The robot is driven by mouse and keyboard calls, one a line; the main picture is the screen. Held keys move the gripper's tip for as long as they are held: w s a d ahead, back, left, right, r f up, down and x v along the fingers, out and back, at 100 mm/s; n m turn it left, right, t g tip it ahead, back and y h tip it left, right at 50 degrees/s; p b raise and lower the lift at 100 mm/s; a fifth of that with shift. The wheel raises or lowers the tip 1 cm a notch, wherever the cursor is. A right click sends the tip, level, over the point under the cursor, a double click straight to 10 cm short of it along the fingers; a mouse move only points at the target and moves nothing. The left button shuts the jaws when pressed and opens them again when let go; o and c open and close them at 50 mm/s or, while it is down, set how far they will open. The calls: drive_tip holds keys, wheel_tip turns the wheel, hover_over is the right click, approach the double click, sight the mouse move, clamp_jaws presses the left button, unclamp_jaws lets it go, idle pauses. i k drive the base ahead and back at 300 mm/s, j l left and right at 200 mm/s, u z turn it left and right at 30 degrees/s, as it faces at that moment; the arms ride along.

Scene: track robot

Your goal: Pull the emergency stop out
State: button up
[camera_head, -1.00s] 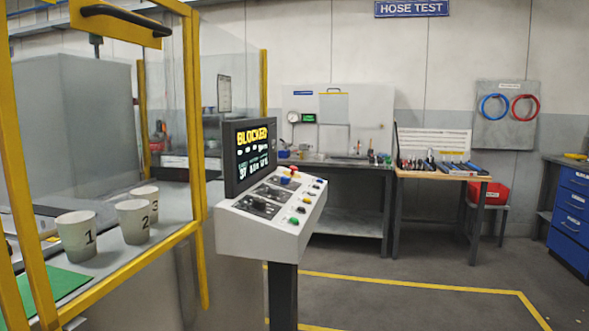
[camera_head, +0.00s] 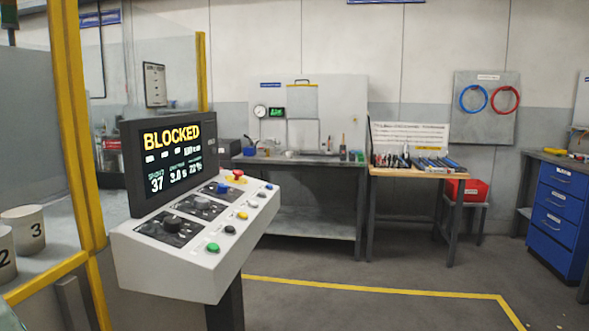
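The emergency stop (camera_head: 238,174) is a small red button on a yellow base, at the far end of the sloped control panel (camera_head: 180,265). Whether it is pressed in or out is too small to tell. Beside the panel's buttons stands a screen (camera_head: 172,165) that reads "BLOCKED" in yellow, with smaller figures below. Black knobs and blue, yellow, white, black and green buttons share the panel. My gripper is not in view.
A yellow-framed glass enclosure (camera_head: 75,130) stands at the left, with numbered cups (camera_head: 25,230) inside. A workbench (camera_head: 300,158), a tool table (camera_head: 415,172) and a blue drawer cabinet (camera_head: 560,215) line the back. The floor (camera_head: 360,305) right of the panel is clear.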

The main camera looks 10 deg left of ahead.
sight(237, 173)
drive_tip(key=i+l, duration=0.2)
drive_tip(key=i, duration=0.45)
drive_tip(key=i+l+z, duration=0.15)
drive_tip(key=i, duration=0.55)
drive_tip(key=i+l+u, duration=0.2)
drive_tip(key=i+u, duration=0.25)
drive_tip(key=i+l+u, duration=0.35)
drive_tip(key=u, duration=0.15)
drive_tip(key=i+l+u, duration=0.45)
drive_tip(key=k+l, duration=0.05)
